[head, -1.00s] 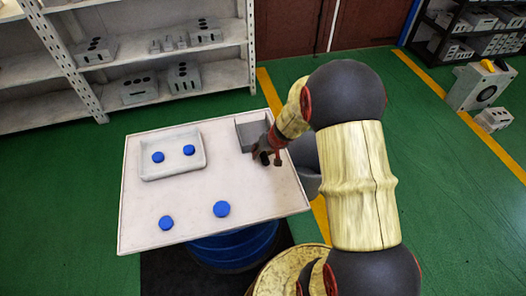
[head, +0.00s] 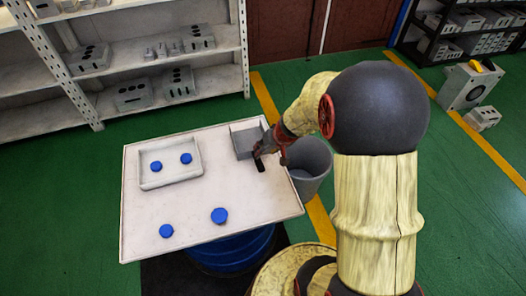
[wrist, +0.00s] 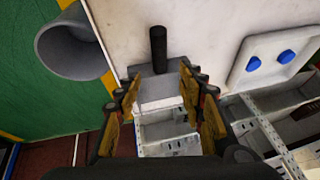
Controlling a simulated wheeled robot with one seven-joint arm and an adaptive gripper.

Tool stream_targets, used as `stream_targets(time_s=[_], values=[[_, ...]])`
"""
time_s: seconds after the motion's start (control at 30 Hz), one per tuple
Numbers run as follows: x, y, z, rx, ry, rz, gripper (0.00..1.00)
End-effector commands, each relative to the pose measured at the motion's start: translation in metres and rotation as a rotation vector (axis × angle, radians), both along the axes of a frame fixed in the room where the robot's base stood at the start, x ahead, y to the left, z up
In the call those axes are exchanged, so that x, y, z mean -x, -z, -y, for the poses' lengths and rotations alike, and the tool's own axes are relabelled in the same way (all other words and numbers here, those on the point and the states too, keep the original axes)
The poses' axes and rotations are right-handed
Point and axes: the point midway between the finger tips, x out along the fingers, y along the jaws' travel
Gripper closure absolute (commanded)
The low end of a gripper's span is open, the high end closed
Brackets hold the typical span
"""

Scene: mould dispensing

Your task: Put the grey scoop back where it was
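The grey scoop (head: 246,137) rests at the back right corner of the white table, as a grey box-like body with its hollow side up. Its black handle (head: 260,165) points toward the table's front. In the wrist view the handle (wrist: 158,48) stands clear in front of the fingers, with the grey body below it. My gripper (head: 268,148) is over the scoop's right side in the head view. In the wrist view its two fingers (wrist: 163,92) are spread wide, with nothing held between them. The fingers hide part of the body's sides.
A white tray (head: 144,183) on the table's left holds two blue pucks. Two more blue pucks (head: 219,216) (head: 166,231) lie at the front. A grey bin (head: 318,166) stands beside the table's right edge. Shelves (head: 150,60) stand behind. The table's middle is clear.

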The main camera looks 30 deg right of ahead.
Motion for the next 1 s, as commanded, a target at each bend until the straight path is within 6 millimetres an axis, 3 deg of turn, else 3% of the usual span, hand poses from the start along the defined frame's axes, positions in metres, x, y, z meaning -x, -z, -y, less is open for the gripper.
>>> stream_targets(time_s=[0.13,0.27,0.3,0.4,0.5,0.6,0.7,0.8,1.0], values=[[-0.001,-0.038,-0.022,0.001,-0.044,0.02,0.6],[0.015,-0.113,-0.078,0.01,-0.152,0.046,0.6],[0.029,-0.139,-0.099,0.018,-0.191,0.049,0.6],[0.075,-0.191,-0.14,0.052,-0.264,0.046,0.6],[0.125,-0.225,-0.161,0.102,-0.304,0.042,0.6],[0.165,-0.243,-0.167,0.15,-0.312,0.041,0.6],[0.19,-0.252,-0.167,0.183,-0.305,0.042,0.6],[0.201,-0.255,-0.165,0.2,-0.298,0.044,0.6],[0.203,-0.255,-0.164,0.202,-0.294,0.043,0.6]])
